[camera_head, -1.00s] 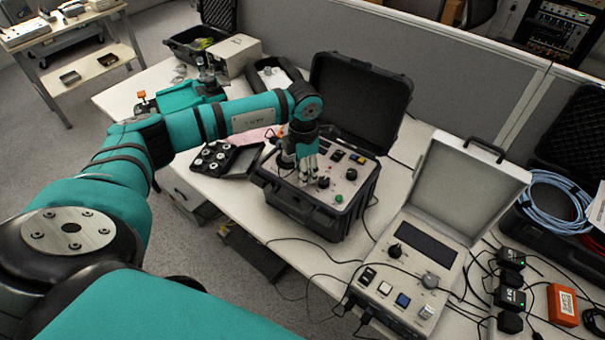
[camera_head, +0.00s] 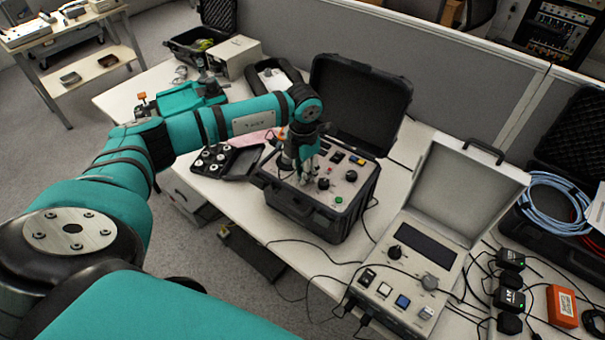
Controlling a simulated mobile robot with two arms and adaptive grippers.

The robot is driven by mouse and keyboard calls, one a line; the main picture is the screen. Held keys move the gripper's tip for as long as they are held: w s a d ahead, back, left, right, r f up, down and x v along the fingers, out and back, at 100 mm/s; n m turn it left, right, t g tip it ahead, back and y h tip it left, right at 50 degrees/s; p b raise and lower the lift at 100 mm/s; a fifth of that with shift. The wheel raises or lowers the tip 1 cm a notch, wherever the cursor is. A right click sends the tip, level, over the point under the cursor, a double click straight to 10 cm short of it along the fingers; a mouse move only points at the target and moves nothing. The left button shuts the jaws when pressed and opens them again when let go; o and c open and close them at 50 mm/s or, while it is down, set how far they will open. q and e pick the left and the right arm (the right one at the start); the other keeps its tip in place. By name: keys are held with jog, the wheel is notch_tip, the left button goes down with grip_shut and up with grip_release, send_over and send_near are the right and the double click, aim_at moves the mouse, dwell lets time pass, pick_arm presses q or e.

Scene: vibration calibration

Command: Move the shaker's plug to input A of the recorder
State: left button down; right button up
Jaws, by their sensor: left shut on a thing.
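My left gripper (camera_head: 304,174) reaches down to the control panel of an open black case (camera_head: 318,212) on the white table. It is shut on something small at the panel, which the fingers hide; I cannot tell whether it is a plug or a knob. The panel has black knobs, a red button and a green button (camera_head: 339,200). A grey instrument with a raised lid (camera_head: 409,268), possibly the recorder, stands to the right. It has a dark display, knobs and coloured buttons, with cables at its front left. Input A's label is not readable. My right gripper is out of view.
A black tray with round parts (camera_head: 226,162) lies left of the case. Black adapters (camera_head: 509,279) and an orange box (camera_head: 562,306) are at the lower right, beside loose cables. A case with blue cable (camera_head: 553,203) is at the right. A grey partition (camera_head: 455,75) runs behind.

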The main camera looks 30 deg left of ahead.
pick_arm(q)
jog(key=shift+n, duration=0.5)
jog(key=shift+n+p, duration=0.45)
jog(key=shift+n, duration=1.55)
jog(key=shift+n+p, duration=0.55)
jog(key=shift+n, duration=1.45)
